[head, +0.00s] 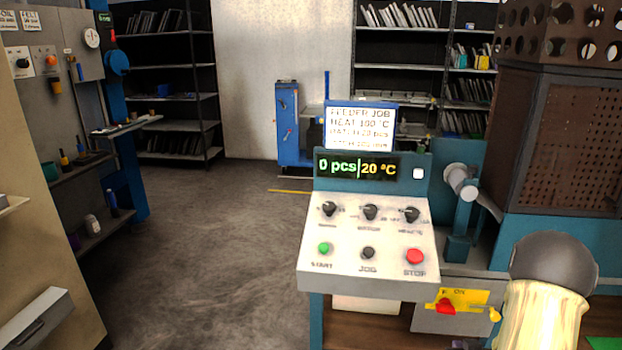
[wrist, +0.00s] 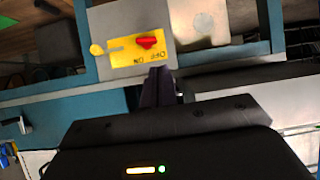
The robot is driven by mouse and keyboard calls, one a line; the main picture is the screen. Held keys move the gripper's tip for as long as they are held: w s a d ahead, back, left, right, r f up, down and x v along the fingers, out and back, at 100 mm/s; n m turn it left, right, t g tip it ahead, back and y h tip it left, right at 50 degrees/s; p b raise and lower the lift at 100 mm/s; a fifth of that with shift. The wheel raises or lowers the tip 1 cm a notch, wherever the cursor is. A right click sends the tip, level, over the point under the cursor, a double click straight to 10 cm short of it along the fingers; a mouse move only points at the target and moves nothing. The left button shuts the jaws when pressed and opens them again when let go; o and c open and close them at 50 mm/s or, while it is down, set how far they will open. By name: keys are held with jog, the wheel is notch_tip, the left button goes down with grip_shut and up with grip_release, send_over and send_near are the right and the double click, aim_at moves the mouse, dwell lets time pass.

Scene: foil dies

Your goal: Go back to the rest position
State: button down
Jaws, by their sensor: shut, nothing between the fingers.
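My gripper (wrist: 158,86) shows in the wrist view as dark fingers held together, with nothing between them. My arm fills the lower right corner there, and my gripper is mostly below the picture edge.
A control console (head: 365,240) with knobs and START, JOG and STOP buttons stands just left of the switch box. Its display (head: 357,168) reads 0 pcs, 20 °C. A brown perforated machine guard (head: 570,150) rises at right. Open floor (head: 210,240) lies at left.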

jog(key=s+a+r+g, duration=0.1)
jog(key=a+r+g, duration=0.15)
jog(key=a, duration=0.35)
jog(key=s+a+r+g, duration=0.2)
jog(key=a+r, duration=0.2)
jog(key=a, duration=0.2)
jog(key=s+a+r+n+g+y, duration=0.2)
jog(key=s+a+r+g, duration=0.25)
jog(key=s+a, duration=0.75)
jog(key=w+p+v, duration=0.2)
jog(key=p+v, duration=0.9)
jog(key=w+r+p+v, duration=0.1)
jog(key=w+p+v, duration=0.1)
jog(key=p+v, duration=1)
jog(key=shift+w, duration=0.5)
jog(key=shift+r, duration=0.1)
